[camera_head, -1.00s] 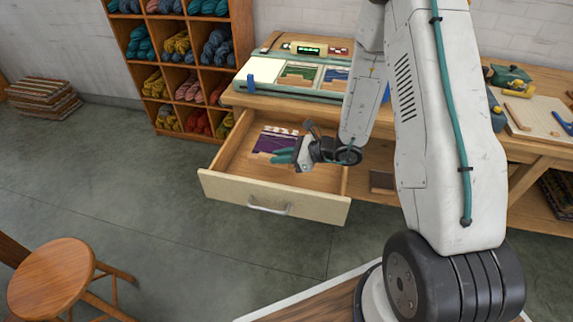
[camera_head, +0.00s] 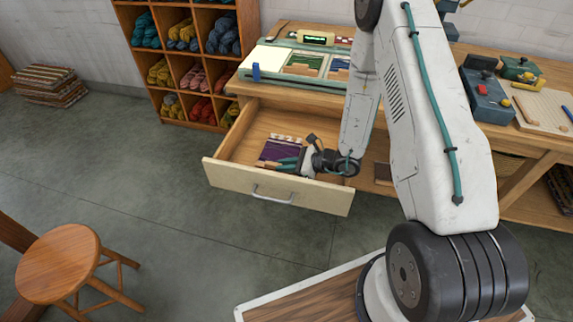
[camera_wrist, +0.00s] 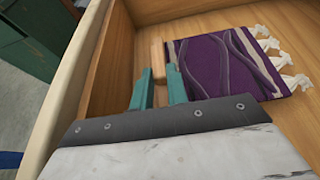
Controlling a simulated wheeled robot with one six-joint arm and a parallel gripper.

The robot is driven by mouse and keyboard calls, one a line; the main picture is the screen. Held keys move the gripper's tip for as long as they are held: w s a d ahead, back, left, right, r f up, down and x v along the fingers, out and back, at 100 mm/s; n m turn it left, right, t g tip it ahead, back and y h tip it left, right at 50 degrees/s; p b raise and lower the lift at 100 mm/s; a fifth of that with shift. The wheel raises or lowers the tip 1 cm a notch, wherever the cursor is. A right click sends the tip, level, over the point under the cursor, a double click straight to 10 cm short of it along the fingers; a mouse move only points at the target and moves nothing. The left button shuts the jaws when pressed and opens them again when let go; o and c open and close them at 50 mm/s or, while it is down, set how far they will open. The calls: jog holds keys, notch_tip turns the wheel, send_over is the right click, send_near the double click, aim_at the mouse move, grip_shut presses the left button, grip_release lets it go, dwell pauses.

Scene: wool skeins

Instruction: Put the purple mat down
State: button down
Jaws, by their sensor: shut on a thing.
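The purple mat (camera_head: 279,150), with wavy dark stripes and white tassels, is inside the open drawer (camera_head: 275,187). In the wrist view the mat (camera_wrist: 220,65) looks flat over the drawer's wooden floor, its tassels to the right. I cannot tell whether it touches the floor. My gripper (camera_head: 292,163) is inside the drawer near its front. In the wrist view its teal fingers (camera_wrist: 160,82) are shut on a small wooden piece (camera_wrist: 157,60) at the mat's left edge. The joint between piece and mat is partly hidden by the right finger.
The drawer's front wall (camera_wrist: 72,85) rises close on the left in the wrist view. The workbench (camera_head: 285,97) above carries a tray of coloured panels (camera_head: 305,66). Wool shelves (camera_head: 190,65) stand behind left, a round stool (camera_head: 58,263) at front left.

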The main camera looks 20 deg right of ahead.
jog(key=shift+f, duration=0.3)
jog(key=shift+f, duration=0.2)
jog(key=c, duration=1.4)
grip_release()
jog(key=shift+o, duration=0.2)
jog(key=shift+r, duration=0.1)
